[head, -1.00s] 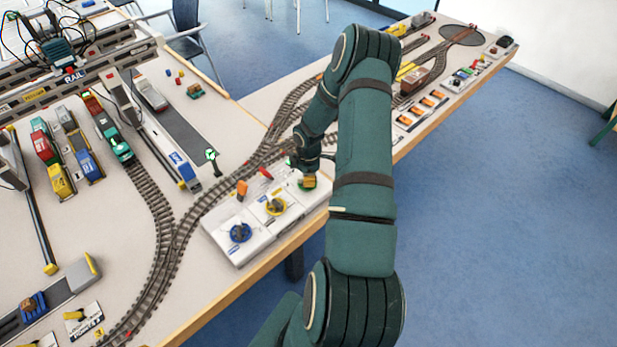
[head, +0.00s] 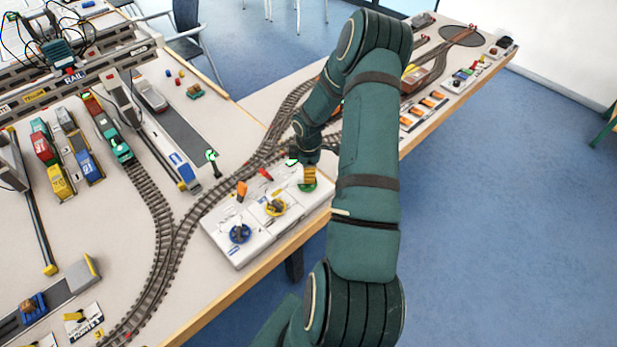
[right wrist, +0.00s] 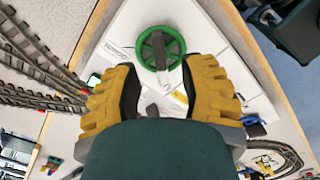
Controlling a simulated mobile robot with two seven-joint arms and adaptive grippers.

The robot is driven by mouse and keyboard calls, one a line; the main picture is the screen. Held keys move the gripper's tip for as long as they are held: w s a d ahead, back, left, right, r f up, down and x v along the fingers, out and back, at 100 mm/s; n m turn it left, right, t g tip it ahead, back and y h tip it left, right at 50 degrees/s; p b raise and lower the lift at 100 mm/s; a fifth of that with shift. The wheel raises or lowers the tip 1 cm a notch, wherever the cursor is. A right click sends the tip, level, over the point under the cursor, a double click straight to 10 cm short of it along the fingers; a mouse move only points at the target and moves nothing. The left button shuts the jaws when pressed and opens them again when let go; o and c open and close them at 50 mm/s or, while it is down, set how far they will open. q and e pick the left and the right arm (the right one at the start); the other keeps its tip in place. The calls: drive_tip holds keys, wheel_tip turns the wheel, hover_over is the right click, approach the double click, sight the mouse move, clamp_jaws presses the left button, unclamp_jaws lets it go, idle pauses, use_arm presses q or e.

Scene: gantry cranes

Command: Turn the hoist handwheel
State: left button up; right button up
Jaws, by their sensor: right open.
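A white control panel (head: 240,248) at the table's front edge carries three handwheels: a blue one (head: 240,233), a yellow one (head: 275,206) and a green one (head: 307,187). I cannot read which is labelled for the hoist. My right gripper (head: 309,174), with yellow fingers, is just above the green wheel and partly hides it. In the right wrist view the green wheel (right wrist: 160,48) lies just beyond and between the spread fingertips (right wrist: 162,72). The gripper is open and holds nothing. My left gripper is out of view.
Train tracks (head: 165,235) run behind the panel. An orange lever (head: 241,190) and a red lever (head: 265,174) stand at the panel's back edge. A small signal post (head: 213,163) stands nearby. Toy wagons (head: 60,180) and the crane's rails are at the left.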

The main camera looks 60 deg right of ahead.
wheel_tip(320, 180, up, 8)
